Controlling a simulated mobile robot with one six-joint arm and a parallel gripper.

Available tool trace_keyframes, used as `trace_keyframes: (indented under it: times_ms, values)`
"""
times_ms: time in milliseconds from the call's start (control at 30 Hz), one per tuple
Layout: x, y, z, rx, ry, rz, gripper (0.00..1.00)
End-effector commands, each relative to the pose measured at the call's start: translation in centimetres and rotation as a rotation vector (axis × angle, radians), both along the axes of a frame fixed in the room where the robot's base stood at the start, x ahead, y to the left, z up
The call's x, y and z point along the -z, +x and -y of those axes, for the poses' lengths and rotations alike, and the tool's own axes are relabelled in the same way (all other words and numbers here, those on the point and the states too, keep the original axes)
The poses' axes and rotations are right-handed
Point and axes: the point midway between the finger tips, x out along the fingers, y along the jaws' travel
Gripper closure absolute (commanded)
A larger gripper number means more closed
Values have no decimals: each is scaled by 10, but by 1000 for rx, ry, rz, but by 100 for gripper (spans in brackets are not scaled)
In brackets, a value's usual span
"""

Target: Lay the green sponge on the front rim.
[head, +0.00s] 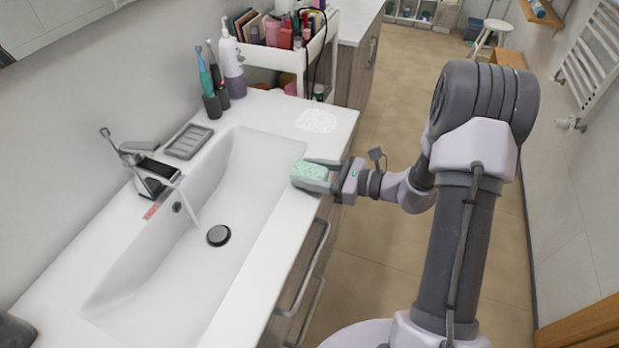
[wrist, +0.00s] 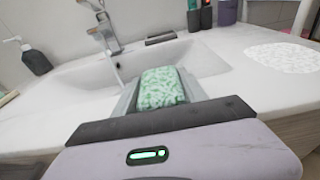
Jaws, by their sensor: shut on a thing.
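The green sponge (head: 309,171) is pale green with a mottled surface. My gripper (head: 318,174) is shut on it, with a finger on each side, at the front rim (head: 262,262) of the white sink near its right end. In the wrist view the sponge (wrist: 161,88) sits between the fingers, with the basin behind it. I cannot tell whether its underside touches the rim. The sink basin (head: 165,262) has a dark round drain (head: 219,235), and water runs from the tap (head: 150,172).
A grey soap dish (head: 188,142) lies behind the basin. Electric toothbrushes (head: 209,85) and a pump bottle (head: 232,66) stand at the back right. A white patterned patch (head: 316,121) lies on the clear right counter. A cosmetics cart (head: 270,55) stands beyond.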

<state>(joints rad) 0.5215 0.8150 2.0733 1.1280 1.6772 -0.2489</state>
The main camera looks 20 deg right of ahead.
Motion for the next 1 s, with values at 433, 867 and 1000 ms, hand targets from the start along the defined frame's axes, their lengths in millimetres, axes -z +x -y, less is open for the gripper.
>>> trace_keyframes:
  times_ms: [433,867,1000]
  values:
    - [3,0,0,1,-1,2,29]
    - [-4,-7,12,4,-2,1,29]
    - [-11,-28,41,7,-1,2,29]
